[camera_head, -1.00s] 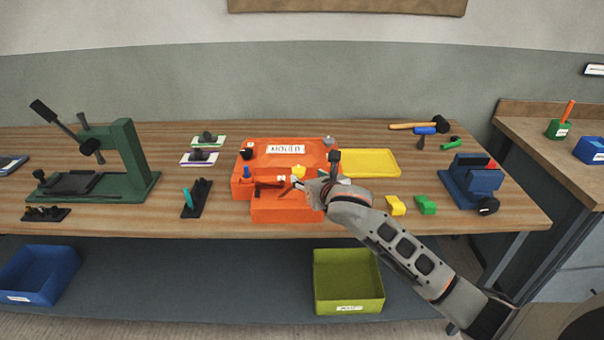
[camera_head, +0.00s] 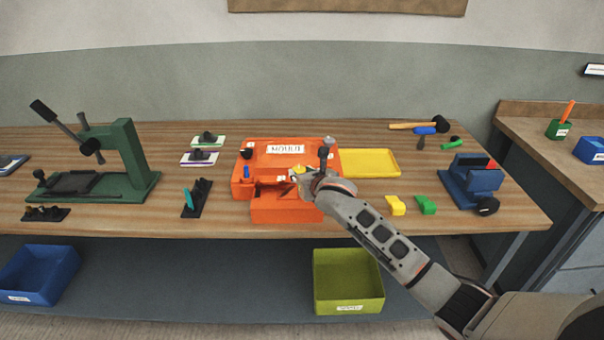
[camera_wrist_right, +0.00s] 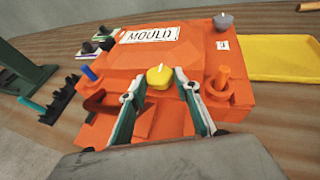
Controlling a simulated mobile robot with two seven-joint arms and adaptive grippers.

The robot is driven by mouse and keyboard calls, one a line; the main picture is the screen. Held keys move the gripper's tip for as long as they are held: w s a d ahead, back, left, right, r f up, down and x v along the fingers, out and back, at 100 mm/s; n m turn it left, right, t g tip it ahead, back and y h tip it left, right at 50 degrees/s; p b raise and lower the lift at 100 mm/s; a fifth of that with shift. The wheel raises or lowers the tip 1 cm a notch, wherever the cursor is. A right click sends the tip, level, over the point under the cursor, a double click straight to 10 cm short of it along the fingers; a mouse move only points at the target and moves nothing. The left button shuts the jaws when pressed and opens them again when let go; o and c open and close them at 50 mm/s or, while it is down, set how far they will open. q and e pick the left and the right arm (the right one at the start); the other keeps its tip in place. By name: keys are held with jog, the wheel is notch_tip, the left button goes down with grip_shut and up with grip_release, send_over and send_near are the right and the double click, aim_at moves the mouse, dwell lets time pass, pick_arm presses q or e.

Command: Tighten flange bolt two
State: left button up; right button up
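The orange mould (camera_head: 262,157) with a MOULD label sits on the wooden bench. Bolt-like pieces stand around its rim: a blue one (camera_wrist_right: 90,73) at front left, a yellow one (camera_wrist_right: 160,78) at the front, an orange one (camera_wrist_right: 222,80) at front right and a grey one (camera_wrist_right: 222,20) at back right, beside a label reading 3. I cannot read which is number two. My right gripper (camera_wrist_right: 157,86) is open over the mould's front, its fingers on either side of the yellow head with gaps showing. It partly hides the yellow piece in the head view. My left gripper is not in view.
A yellow tray (camera_head: 370,154) lies right of the mould, with yellow (camera_head: 396,205) and green (camera_head: 427,205) blocks in front. A blue vise (camera_head: 472,182) is farther right, a green press (camera_head: 128,160) at left. A green bin (camera_head: 348,295) stands below the bench.

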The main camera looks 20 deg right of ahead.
jog(key=c, duration=0.4)
jog(key=m+h, duration=0.2)
jog(key=a+m+g+h, duration=0.1)
jog(key=m+h, duration=0.1)
jog(key=shift+w+a+h, duration=0.1)
jog(key=shift+a+h, duration=0.1)
jog(key=shift+h, duration=0.2)
jog(key=shift+w+a+m+g+h+b, duration=0.15)
jog(key=shift+m+g+h, duration=0.25)
jog(key=shift+m+h, duration=0.45)
jog(key=shift+a+m+g+h+b, duration=0.15)
jog(key=shift+m+g+h, duration=0.25)
jog(key=shift+m+h, duration=0.4)
jog(key=shift+m, duration=0.25)
jog(key=shift+f, duration=0.1)
jog(key=o, duration=1.1)
jog(key=shift+o, duration=0.2)
